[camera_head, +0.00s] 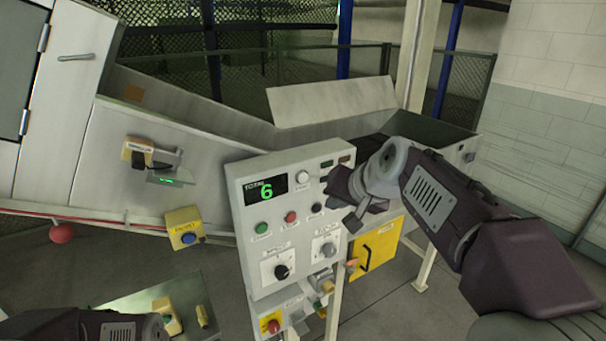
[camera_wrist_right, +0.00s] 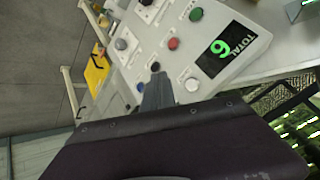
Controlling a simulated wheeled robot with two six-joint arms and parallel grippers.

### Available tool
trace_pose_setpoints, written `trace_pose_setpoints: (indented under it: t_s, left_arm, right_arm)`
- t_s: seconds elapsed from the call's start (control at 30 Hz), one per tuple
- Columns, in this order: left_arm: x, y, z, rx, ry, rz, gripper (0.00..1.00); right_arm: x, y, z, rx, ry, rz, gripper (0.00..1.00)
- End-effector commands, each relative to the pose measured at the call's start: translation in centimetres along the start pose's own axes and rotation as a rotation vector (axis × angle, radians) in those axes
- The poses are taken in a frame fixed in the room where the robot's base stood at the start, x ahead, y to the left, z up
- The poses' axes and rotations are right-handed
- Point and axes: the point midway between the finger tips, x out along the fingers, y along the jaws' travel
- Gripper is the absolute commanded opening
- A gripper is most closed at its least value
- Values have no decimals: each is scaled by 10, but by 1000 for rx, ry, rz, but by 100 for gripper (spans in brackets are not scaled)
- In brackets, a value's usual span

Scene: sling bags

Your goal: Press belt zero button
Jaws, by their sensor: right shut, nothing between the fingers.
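A grey control panel (camera_head: 238,235) carries a green TOTAL display (camera_head: 265,189) reading 6. It has a white button (camera_head: 302,178), a green button (camera_head: 262,227), a red button (camera_head: 291,216) and a black button (camera_head: 316,207). The small labels are too blurred to tell which is belt zero. My right gripper (camera_head: 350,220) is shut and empty at the panel's right side. In the right wrist view its fingertips (camera_wrist_right: 157,82) lie just by the black button (camera_wrist_right: 155,67), left of the white button (camera_wrist_right: 192,85); contact cannot be told. My left arm shows at bottom left, its gripper out of view.
A red emergency button (camera_head: 273,326) is below. A conveyor trough (camera_head: 150,170) runs behind, and a blue-buttoned yellow box (camera_head: 184,226) stands left.

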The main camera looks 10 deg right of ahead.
Motion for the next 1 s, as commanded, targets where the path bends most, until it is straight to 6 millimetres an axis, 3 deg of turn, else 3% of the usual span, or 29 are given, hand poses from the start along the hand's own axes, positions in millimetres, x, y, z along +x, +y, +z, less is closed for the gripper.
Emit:
trace_pose_setpoints:
  t_s: [0.23, 0.7, 1.0]
  left_arm:
    - [-6, 0, -1, 0, 1, 0, 52]
    - [-42, 1, -5, 0, 1, 0, 52]
    - [-47, 1, -5, 0, 1, 0, 52]
  right_arm:
    - [6, -5, -5, -1, -4, 1, 0]
    - [50, -38, -38, 0, -4, 1, 0]
    - [62, -45, -44, -1, -2, 1, 0]
